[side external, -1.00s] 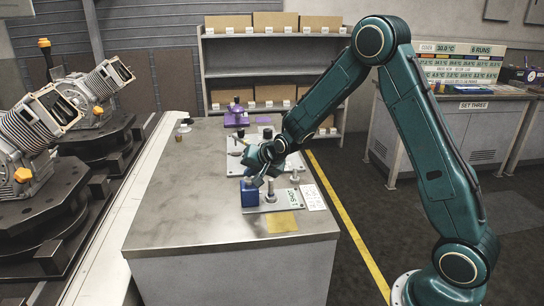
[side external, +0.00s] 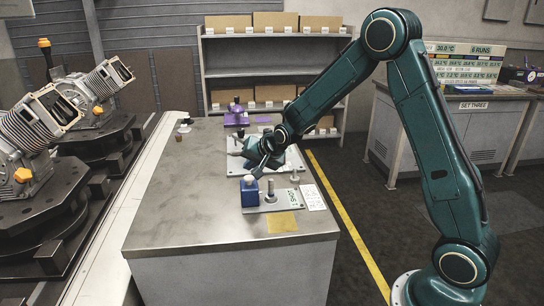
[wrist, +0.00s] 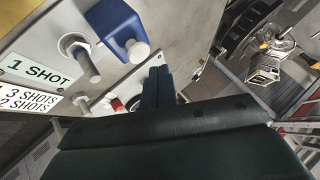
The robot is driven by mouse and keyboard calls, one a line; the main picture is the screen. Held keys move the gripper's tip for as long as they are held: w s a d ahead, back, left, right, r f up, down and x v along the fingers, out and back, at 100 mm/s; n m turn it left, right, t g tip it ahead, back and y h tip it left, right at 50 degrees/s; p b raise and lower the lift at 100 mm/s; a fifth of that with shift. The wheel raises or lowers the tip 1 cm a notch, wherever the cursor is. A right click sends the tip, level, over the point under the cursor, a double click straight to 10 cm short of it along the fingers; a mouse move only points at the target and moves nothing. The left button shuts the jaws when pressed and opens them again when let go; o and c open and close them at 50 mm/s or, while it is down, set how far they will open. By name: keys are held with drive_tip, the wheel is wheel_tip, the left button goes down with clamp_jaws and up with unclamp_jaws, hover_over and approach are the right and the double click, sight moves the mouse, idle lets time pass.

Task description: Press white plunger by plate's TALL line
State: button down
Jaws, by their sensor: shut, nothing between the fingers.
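A blue block (side external: 249,197) with a white plunger (side external: 248,180) on it stands at the left of a pale plate marked "1 SHOT". In the wrist view the white plunger (wrist: 138,52) sticks out of the blue block (wrist: 112,24). A metal post (wrist: 85,62) stands beside it. The "1 SHOT" label (wrist: 40,71) and a card (wrist: 28,101) with lines about shots are partly readable; no "TALL" line can be read. My gripper (side external: 258,174) is shut and empty, above and behind the block, apart from the plunger.
A second plate (side external: 238,166) lies behind, partly hidden by my arm. A purple device (side external: 236,116) stands at the back. A yellow square (side external: 282,222) lies at the front. The bench's left and front left are clear. Engines on fixtures (side external: 40,150) stand further left.

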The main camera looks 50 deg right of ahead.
sight(251, 179)
drive_tip(key=shift+r, duration=2.05)
idle(1.1)
wheel_tip(251, 179, up, 4)
drive_tip(key=shift+f, duration=0.1)
drive_tip(key=shift+f, duration=0.2)
idle(0.4)
drive_tip(key=shift+f, duration=4.2)
drive_tip(key=shift+f, duration=0.45)
